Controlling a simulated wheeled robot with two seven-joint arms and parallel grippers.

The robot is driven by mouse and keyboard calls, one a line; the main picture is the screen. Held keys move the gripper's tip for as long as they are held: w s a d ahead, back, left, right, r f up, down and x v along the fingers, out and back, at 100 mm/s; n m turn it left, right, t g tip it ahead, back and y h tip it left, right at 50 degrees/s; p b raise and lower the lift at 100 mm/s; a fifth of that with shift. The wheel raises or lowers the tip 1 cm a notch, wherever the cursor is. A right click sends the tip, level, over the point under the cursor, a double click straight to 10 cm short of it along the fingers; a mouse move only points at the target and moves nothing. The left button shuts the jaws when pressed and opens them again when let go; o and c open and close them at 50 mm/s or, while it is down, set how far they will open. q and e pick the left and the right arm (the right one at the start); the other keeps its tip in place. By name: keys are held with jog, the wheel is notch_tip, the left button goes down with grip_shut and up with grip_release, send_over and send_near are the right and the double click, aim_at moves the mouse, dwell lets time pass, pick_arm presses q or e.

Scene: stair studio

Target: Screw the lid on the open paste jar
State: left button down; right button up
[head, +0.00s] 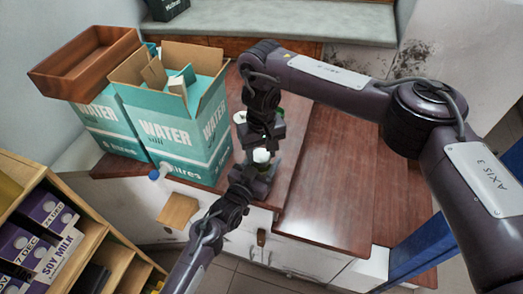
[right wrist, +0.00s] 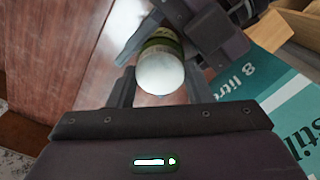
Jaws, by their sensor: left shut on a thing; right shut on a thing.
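The paste jar (right wrist: 160,38) has a green, labelled body and shows in the right wrist view. The white lid (right wrist: 160,73) covers its top, between the fingers of my right gripper (right wrist: 160,88). I cannot tell whether the lid is fully seated. In the head view a white round top (head: 261,155) shows between my right gripper (head: 264,138), above, and my left gripper (head: 254,176), below. My left gripper is shut on the jar body, and my right gripper is shut on the lid. The grippers hide much of the jar.
Teal water cartons (head: 175,125) stand left of the grippers, with a brown tray (head: 85,62) on top. A white item (head: 240,117) is partly hidden behind my right gripper. The brown wooden top (head: 330,200) is clear to the right. A shelf (head: 85,235) with soy milk cartons stands lower left.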

jog(key=o, duration=1.2)
jog(key=shift+c, duration=0.2)
notch_tip(320, 180, up, 12)
pick_arm(q)
jog(key=shift+c, duration=2.2)
grip_release()
jog(key=shift+v, duration=3.9)
pick_arm(e)
jog(key=shift+f, duration=0.25)
pick_arm(q)
jog(key=shift+f, duration=0.1)
pick_arm(e)
jog(key=shift+a+f, duration=0.1)
